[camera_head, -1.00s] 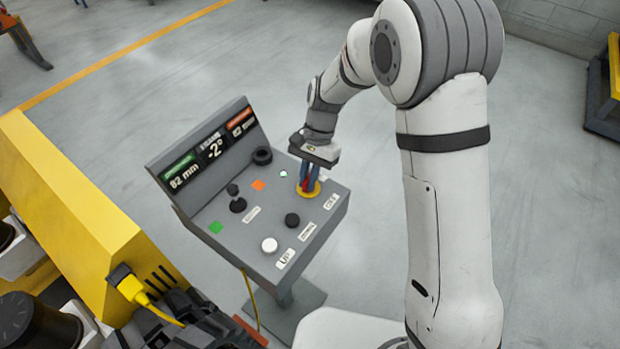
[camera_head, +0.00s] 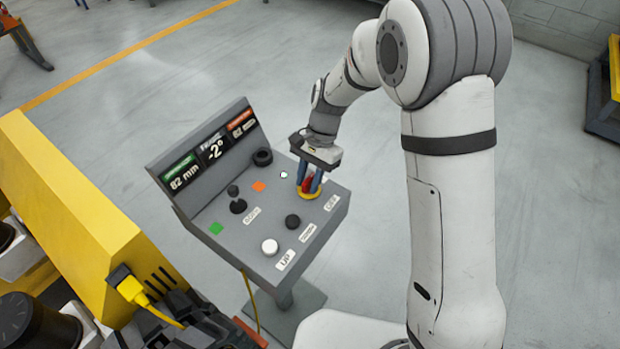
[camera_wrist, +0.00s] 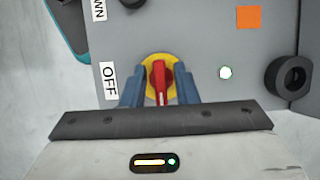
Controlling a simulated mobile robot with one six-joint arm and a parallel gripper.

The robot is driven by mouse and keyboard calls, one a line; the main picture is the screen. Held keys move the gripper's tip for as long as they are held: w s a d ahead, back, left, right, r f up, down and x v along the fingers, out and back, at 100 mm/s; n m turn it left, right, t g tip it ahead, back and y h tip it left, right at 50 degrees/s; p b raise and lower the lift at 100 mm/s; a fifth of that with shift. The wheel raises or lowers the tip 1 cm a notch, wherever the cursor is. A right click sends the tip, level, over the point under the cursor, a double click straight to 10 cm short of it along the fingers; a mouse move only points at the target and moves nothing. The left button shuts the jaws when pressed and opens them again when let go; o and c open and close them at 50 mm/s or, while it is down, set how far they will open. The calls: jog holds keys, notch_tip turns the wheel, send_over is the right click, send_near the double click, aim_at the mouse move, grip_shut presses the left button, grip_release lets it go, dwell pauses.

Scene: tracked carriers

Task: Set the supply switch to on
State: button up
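The supply switch is a red rotary handle (camera_wrist: 160,82) on a round yellow plate (camera_head: 310,195), at the right part of the sloped control panel. In the wrist view the handle points roughly straight down the picture, toward my gripper's palm. My gripper (camera_wrist: 160,88) is over the switch, with one blue finger on each side of the handle. Yellow plate shows between the handle and each finger, so the fingers stand apart from it. In the head view my gripper (camera_head: 310,182) comes down on the switch from above. An OFF label (camera_wrist: 109,82) is beside the switch.
The grey console (camera_head: 225,225) also carries a white button (camera_head: 270,246), black buttons (camera_head: 292,221), a small joystick (camera_head: 237,200), a black ring-shaped knob (camera_head: 262,157) and a small lit lamp (camera_head: 284,175). A yellow machine body (camera_head: 75,200) stands at left. Open floor lies behind.

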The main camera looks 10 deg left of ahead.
jog(key=shift+o, duration=0.4)
jog(key=shift+w+r, duration=0.25)
jog(key=shift+r, duration=0.2)
jog(key=v, duration=0.6)
jog(key=shift+r+b, duration=0.35)
jog(key=shift+b, duration=0.05)
jog(key=shift+w+d, duration=0.1)
jog(key=shift+d, duration=0.05)
jog(key=s+d+r+n+t, duration=0.1)
jog(key=s+d+r+t, duration=0.1)
jog(key=s+d, duration=0.3)
jog(key=s+d+r+n+t+h, duration=0.1)
jog(key=s+d+r, duration=0.3)
jog(key=d, duration=0.8)
jog(key=s+d+r+n+t, duration=0.2)
jog(key=s+d+r+t, duration=0.1)
jog(key=s+d, duration=0.4)
jog(key=shift+s+d+r+n+t+h, duration=0.25)
jog(key=shift+d+t+h, duration=0.2)
jog(key=shift+d, duration=0.65)
